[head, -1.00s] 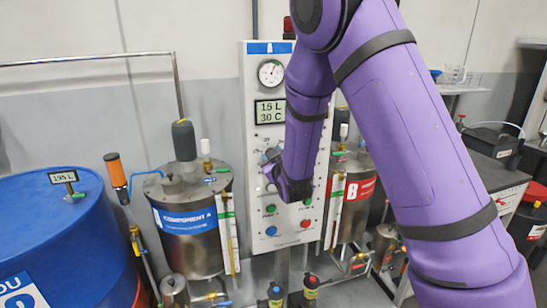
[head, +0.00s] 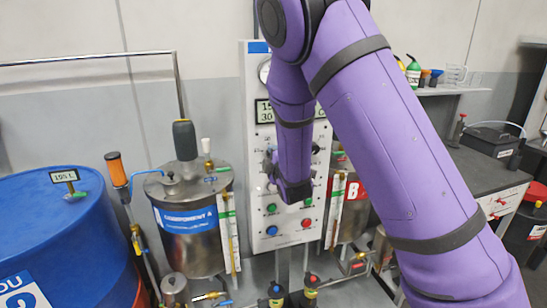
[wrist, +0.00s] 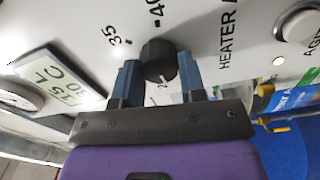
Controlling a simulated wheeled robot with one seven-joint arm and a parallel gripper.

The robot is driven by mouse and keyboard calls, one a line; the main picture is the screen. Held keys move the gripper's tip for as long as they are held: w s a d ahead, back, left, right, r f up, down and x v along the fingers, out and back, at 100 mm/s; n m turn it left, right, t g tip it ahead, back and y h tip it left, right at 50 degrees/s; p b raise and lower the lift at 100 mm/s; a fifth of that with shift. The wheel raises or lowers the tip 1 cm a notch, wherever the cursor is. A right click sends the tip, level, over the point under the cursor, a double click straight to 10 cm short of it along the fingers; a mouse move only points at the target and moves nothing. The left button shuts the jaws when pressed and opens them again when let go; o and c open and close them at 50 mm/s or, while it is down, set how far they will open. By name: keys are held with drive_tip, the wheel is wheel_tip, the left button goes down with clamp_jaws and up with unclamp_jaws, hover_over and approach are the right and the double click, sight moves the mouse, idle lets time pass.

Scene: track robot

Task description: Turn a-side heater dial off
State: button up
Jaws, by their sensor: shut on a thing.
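In the wrist view a black round dial (wrist: 159,61) sits on the white panel, with "35" and "40" marks and the word "HEATER" beside it. My gripper (wrist: 160,77) has a blue-grey finger on each side of the dial and is shut on it. A light mark shows on the dial's near edge. The letter after "HEATER" is not clear to me. In the head view the white control panel (head: 257,222) stands on the back wall. My gripper (head: 269,168) is at its left half, and my arm hides much of the panel's middle.
A tank labelled Component A (head: 190,247) stands left of the panel, and a red-labelled tank (head: 352,192) stands right of it. A blue drum (head: 50,235) is at the far left. Green, blue and red buttons lie below my gripper. A dark workbench (head: 475,180) is at the right.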

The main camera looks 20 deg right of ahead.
drive_tip(key=shift+f+n, duration=0.15)
drive_tip(key=shift+n, duration=3.55)
drive_tip(key=o, duration=0.9)
drive_tip(key=shift+s, duration=0.1)
drive_tip(key=s, duration=1)
drive_tip(key=shift+s, duration=0.35)
